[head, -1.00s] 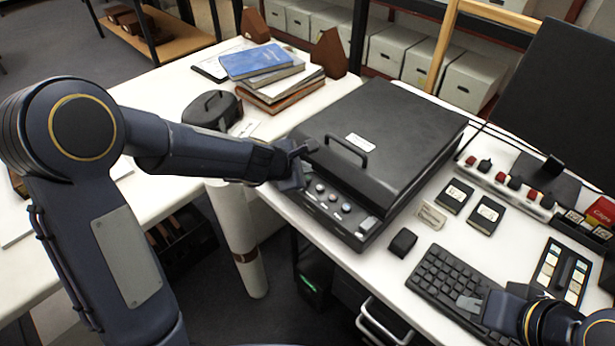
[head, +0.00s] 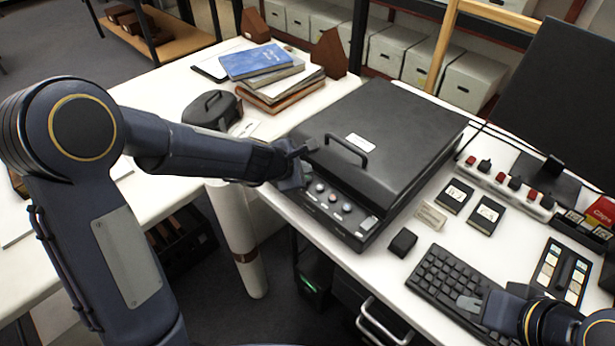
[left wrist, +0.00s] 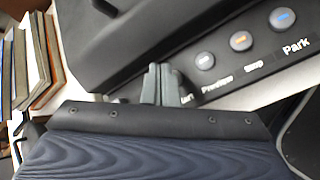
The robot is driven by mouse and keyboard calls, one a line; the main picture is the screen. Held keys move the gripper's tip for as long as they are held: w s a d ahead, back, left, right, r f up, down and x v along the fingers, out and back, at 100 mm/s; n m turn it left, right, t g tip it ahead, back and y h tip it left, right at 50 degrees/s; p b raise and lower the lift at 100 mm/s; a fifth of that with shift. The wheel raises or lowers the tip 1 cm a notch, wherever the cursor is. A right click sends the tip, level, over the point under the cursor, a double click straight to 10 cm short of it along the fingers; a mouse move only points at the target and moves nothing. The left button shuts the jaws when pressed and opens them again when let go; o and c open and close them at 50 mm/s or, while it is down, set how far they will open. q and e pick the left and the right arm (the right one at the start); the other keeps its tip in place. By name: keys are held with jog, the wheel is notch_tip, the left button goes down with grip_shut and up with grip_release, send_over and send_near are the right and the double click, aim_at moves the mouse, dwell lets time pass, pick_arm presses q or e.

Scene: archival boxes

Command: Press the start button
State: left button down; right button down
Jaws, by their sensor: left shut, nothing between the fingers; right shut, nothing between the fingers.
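The black scanner (head: 385,135) sits on the white desk with its lid closed. Its front panel has a row of round buttons, including the Preview button (left wrist: 205,61), the Stop button (left wrist: 241,41) and the Park button (left wrist: 283,18). A partly covered label ending in "art" stands left of Preview; the button above it is hidden behind my left gripper (left wrist: 160,85). In the head view, my left gripper (head: 293,168) is shut and empty at the panel's left end. Whether it touches the button I cannot tell. My right gripper (head: 470,303) is shut and empty over the keyboard.
The keyboard (head: 445,280), a small black box (head: 403,242) and a power strip (head: 510,185) lie right of the scanner. Stacked books (head: 270,75) and a black case (head: 212,108) are on the left table. The lid handle (head: 347,150) rises near my left gripper.

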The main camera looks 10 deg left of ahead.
pick_arm(q)
jog(key=shift+f+b, duration=0.4)
jog(key=shift+f, duration=0.05)
jog(key=shift+f+b, duration=0.5)
jog(key=shift+b, duration=0.05)
dwell(0.7)
jog(key=shift+r, duration=0.1)
jog(key=shift+r+p, duration=0.8)
jog(key=shift+p, duration=0.15)
notch_tip(320, 180, up, 5)
jog(key=p, duration=0.5)
